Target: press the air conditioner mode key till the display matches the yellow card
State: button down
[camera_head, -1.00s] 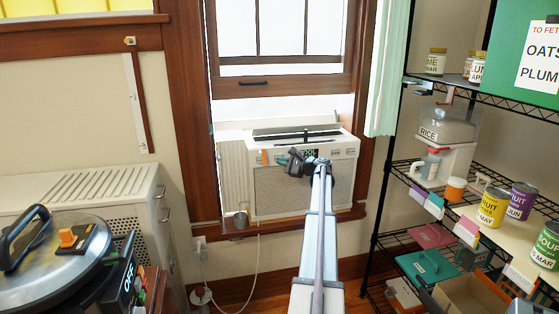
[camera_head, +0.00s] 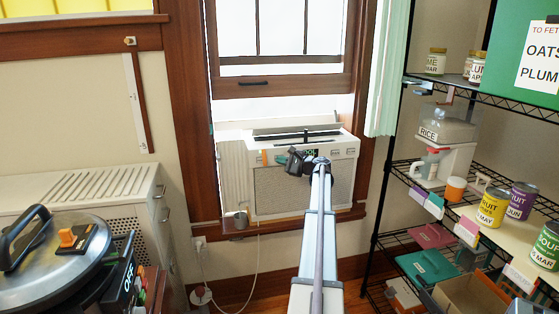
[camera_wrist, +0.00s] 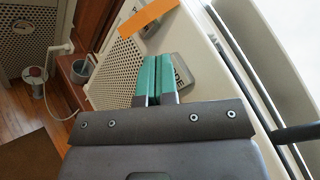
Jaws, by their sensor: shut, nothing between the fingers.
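The white air conditioner (camera_head: 302,190) sits in the window. Its dark display (camera_head: 310,152) shows green characters, partly covered by my wrist and too small to read surely. My gripper (camera_head: 281,159) is at the upper front panel, left of the display. In the wrist view its green fingers (camera_wrist: 157,78) are shut together with nothing between them. A grey key plate with lettering (camera_wrist: 184,76) lies beside the fingertips, partly hidden behind them. Another grey key (camera_wrist: 150,28) is farther off, beside an orange strip (camera_wrist: 148,17). I cannot tell whether the fingertips touch a key. I cannot identify the yellow card.
A grey cup (camera_head: 241,220) stands on the sill at the unit's lower left. A wire shelf (camera_head: 405,170) with jars and cans stands to the right. A large lidded pot (camera_head: 55,255) is at the front left. A cord hangs below the window.

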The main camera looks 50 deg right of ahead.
jog(key=shift+w+d, duration=0.3)
jog(key=shift+w, duration=0.05)
dwell(0.6)
jog(key=shift+a, duration=0.1)
jog(key=shift+s+a, duration=0.5)
jog(key=shift+s, duration=0.2)
jog(key=s+a, duration=0.1)
jog(key=s, duration=0.1)
jog(key=s+a, duration=0.1)
jog(key=a, duration=0.1)
jog(key=shift+s, duration=0.4)
jog(key=shift+f, duration=0.1)
dwell(0.6)
